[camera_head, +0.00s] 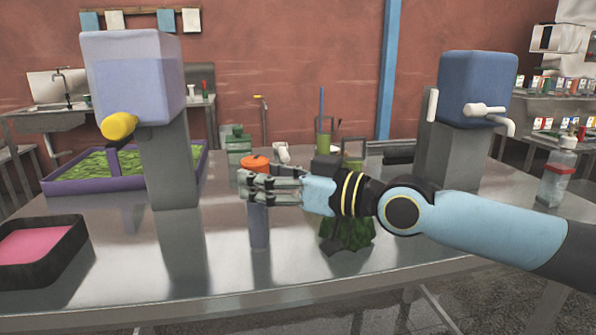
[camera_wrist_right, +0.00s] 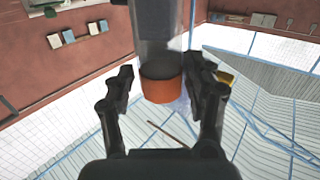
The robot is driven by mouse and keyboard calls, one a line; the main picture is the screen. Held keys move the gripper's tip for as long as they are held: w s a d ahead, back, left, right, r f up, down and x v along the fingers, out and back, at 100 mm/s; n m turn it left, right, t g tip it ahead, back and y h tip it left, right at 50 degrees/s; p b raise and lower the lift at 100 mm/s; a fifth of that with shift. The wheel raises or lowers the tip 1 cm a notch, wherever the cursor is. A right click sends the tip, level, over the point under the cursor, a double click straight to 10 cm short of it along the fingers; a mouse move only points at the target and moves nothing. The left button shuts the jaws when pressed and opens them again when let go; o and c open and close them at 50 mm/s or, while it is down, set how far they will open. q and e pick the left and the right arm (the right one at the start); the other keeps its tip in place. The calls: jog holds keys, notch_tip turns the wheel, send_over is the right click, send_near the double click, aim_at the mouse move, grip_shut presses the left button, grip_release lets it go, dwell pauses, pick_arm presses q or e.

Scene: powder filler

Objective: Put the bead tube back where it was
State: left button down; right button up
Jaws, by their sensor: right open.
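The bead tube (camera_head: 260,228) is a slim grey cylinder with an orange cap (camera_head: 255,162). It stands upright on the metal table. My right gripper (camera_head: 250,187) reaches in from the right with its fingers level around the tube's upper part, and hides that part in the head view. In the right wrist view the orange cap (camera_wrist_right: 163,91) lies between the two open fingers, with a gap visible at the left finger. Contact at the right finger is unclear. My left gripper is not in view.
A blue dispenser (camera_head: 477,88) stands right and a lavender one with a yellow knob (camera_head: 118,126) left. A dark tray with pink content (camera_head: 78,222) is front left.

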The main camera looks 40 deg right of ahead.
jog(key=p+v, duration=0.4)
jog(key=v, duration=0.3)
jog(key=shift+s, duration=0.25)
